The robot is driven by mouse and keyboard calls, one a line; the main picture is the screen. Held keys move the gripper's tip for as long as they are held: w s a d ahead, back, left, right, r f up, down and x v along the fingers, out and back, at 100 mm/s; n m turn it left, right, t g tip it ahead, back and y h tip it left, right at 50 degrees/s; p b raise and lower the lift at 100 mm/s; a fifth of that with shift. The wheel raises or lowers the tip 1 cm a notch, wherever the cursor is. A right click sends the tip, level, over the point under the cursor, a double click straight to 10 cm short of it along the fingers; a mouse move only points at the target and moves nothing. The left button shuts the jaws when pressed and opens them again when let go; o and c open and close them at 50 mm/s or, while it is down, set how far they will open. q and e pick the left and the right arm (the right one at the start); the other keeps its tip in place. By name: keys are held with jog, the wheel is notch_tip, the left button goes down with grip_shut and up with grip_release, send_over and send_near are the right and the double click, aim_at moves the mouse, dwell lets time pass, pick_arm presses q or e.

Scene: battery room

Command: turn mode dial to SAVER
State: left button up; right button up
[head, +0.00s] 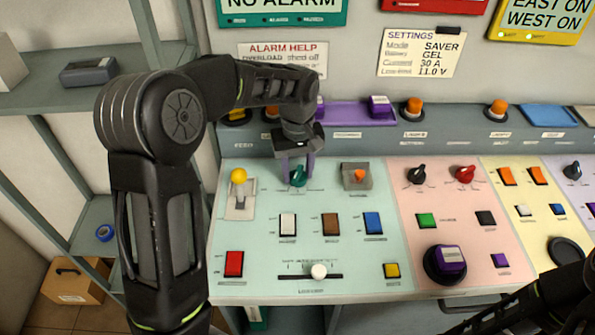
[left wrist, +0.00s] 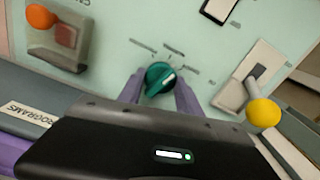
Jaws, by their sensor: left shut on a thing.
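A teal dial (head: 299,176) stands on the pale green panel section; its labels are too small to read, so I cannot confirm from lettering that it is the mode dial. My left gripper (head: 296,172) is over it, pointing down, with its purple fingers shut on the dial's two sides. In the left wrist view the teal dial (left wrist: 160,78) sits between the fingertips (left wrist: 160,90), its pale pointer line toward the right of that picture. Short label lines fan around it. A settings card (head: 421,52) on the wall reads Mode SAVER. My right gripper is out of view.
A yellow-knobbed lever (head: 238,178) stands close left of the dial, and an orange toggle (head: 359,176) close right. Several rocker switches and a white slider knob (head: 319,271) are nearer. A purple tray (head: 355,112) lies on the ledge behind.

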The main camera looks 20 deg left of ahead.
aim_at(297, 171)
pick_arm(q)
jog(key=m, duration=0.4)
jog(key=shift+m, duration=0.4)
jog(key=o, duration=1.4)
jog(key=shift+c, duration=0.2)
notch_tip(297, 171, up, 8)
jog(key=shift+f+b, duration=0.1)
jog(key=shift+b, duration=0.45)
